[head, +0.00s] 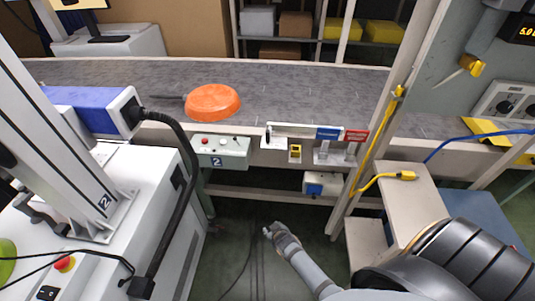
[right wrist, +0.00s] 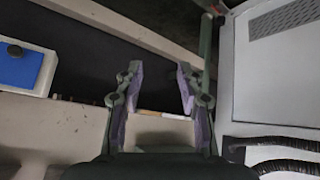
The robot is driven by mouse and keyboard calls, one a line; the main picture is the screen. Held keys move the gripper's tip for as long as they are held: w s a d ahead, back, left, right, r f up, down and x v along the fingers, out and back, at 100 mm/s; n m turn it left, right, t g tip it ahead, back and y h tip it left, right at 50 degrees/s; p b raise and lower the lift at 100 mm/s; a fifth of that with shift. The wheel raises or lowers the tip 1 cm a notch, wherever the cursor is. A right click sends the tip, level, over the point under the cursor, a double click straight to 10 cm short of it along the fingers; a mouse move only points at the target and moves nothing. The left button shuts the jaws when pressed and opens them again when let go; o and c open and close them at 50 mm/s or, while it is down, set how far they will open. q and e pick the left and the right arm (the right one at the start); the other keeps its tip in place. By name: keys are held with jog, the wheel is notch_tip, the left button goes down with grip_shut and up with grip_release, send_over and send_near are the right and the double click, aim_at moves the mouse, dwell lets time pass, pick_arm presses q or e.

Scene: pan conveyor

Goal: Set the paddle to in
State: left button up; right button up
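I cannot single out the paddle for certain. A light rail (head: 292,128) sits on the front edge of the conveyor (head: 310,85), with a blue label (head: 328,133) and a red label (head: 356,136) at its right end; their text is too small to read. A yellow block (head: 295,153) is mounted just below the rail. My right gripper (head: 278,232) is low in front of the conveyor, below and apart from these parts. The right wrist view shows its fingers (right wrist: 160,88) spread with nothing between them. My left gripper is not in view.
An orange pan (head: 213,102) lies on the belt, left of the rail. A control box marked 2 (head: 220,151) hangs on the conveyor front. A blue-faced box (head: 322,184) sits lower. A post with yellow cable (head: 375,140) and a beige stand (head: 405,195) are at right.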

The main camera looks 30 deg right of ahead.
jog(key=w+r+t+b, duration=0.3)
jog(key=w+r+b, duration=0.1)
jog(key=w, duration=0.4)
jog(key=m+t+h+b, duration=0.5)
jog(key=t+h+b, duration=0.1)
jog(key=b, duration=0.4)
send_near(268, 135)
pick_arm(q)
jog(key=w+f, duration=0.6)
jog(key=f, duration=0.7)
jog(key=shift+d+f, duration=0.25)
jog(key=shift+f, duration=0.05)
pick_arm(e)
jog(key=x, duration=1.1)
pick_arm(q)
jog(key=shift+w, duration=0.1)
pick_arm(e)
grip_shut()
jog(key=shift+f, duration=0.1)
